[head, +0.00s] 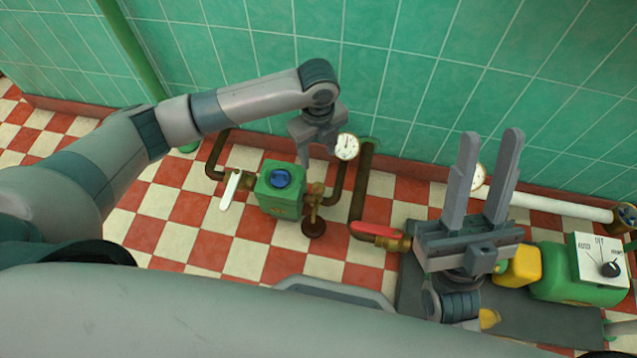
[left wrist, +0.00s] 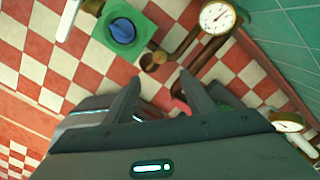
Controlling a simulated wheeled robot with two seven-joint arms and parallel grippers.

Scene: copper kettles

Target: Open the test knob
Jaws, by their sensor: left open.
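No label in view names the test knob. A green box (head: 280,188) with a round blue knob (head: 280,178) on top stands on the floor near the wall. A small brass tap (head: 313,195) is at its right side. The blue knob shows at the top of the left wrist view (left wrist: 122,31), and a brass fitting (left wrist: 150,62) shows just beyond the fingertips. My left gripper (head: 318,158) is open and points down, above and behind the box, apart from it. My right gripper (head: 491,135) is open and empty, fingers up, at the right.
A white lever (head: 231,189) is left of the box, a red-handled valve (head: 375,230) right of it. A gauge (head: 347,147) stands close beside my left gripper. A green pump with a black selector knob (head: 610,269) is far right. Brown pipes run along the tiled wall.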

